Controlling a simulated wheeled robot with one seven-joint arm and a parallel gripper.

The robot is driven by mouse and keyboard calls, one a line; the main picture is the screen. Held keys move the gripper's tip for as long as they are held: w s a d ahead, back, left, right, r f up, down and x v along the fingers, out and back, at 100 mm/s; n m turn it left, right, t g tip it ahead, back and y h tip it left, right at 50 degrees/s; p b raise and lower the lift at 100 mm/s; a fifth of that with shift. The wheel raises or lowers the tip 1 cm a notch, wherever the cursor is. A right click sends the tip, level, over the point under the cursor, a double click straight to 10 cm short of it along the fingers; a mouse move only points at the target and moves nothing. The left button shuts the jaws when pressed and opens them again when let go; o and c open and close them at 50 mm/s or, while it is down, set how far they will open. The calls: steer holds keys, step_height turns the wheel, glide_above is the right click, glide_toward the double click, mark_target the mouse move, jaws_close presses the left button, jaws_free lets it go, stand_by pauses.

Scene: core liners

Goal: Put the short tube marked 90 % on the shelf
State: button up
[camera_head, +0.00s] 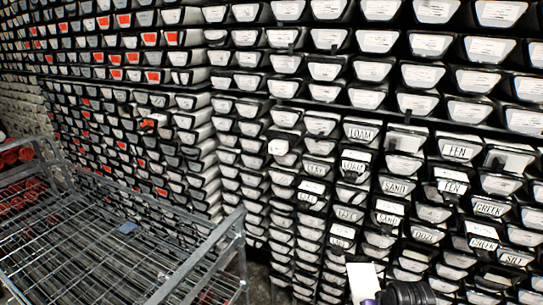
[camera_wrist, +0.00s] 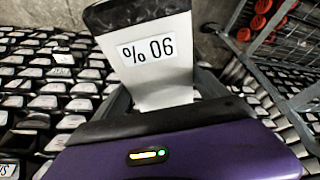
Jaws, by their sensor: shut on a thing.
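The short tube marked 90 % (camera_wrist: 158,75) is white with a dark end. Its label reads upside down in the wrist view. My gripper (camera_wrist: 163,105) is shut on this tube, whose marked end points away from the purple gripper body. In the head view the white tube (camera_head: 363,280) stands up from my gripper (camera_head: 374,298) at the bottom edge, right of centre, in front of the core racks. Where the fingers touch the tube is mostly hidden. The grey wire shelf trolley (camera_head: 205,246) stands at the left of the head view.
Racks of white-ended core liners (camera_head: 270,147) fill the back and right, some with word labels such as LOAM, FEN and SAND. A small blue-grey item (camera_head: 128,228) lies on the trolley's mostly bare top. Red-ended tubes (camera_wrist: 262,22) show by the trolley.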

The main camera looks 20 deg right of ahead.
steer(key=a+f+n+y+b, duration=0.1)
steer(key=a+f+n+b, duration=0.1)
steer(key=a, duration=1)
steer(key=a+f+n+y+b, duration=0.1)
steer(key=a+n+b, duration=0.1)
steer(key=a, duration=0.9)
steer(key=shift+a+f+n+t, duration=0.3)
steer(key=shift+a+f+n, duration=0.1)
steer(key=shift+n, duration=0.3)
